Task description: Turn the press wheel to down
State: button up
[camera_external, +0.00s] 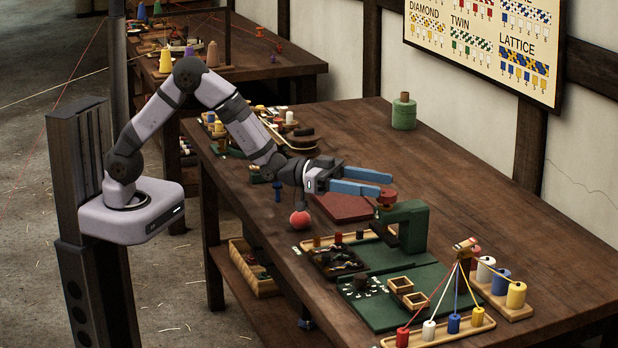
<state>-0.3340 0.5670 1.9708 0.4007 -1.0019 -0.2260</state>
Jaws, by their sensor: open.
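The press is a green frame (411,226) standing on the table, with a small red wheel (387,196) on top at its left end. My gripper (385,184) is open, with two blue fingers held level and pointing right. The fingertips are just above or beside the red wheel; I cannot tell whether they touch it. The wheel's lower side and the part below it are partly hidden, and I cannot read its setting.
A red ball (299,219) and a dark red board (345,206) lie left of the press. A tray of dark pieces (337,262), green boards (376,312) and a spool rack with taut cords (436,331) are in front. The table behind the press is clear near a green spool (403,114).

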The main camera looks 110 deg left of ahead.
jog(key=w+f+p, duration=0.1)
jog(key=w, duration=0.6)
jog(key=shift+w+f+p, duration=0.2)
jog(key=shift+f+p, duration=0.1)
jog(key=shift+p, duration=0.1)
dwell(0.3)
jog(key=shift+c, duration=0.6)
jog(key=c, duration=0.9)
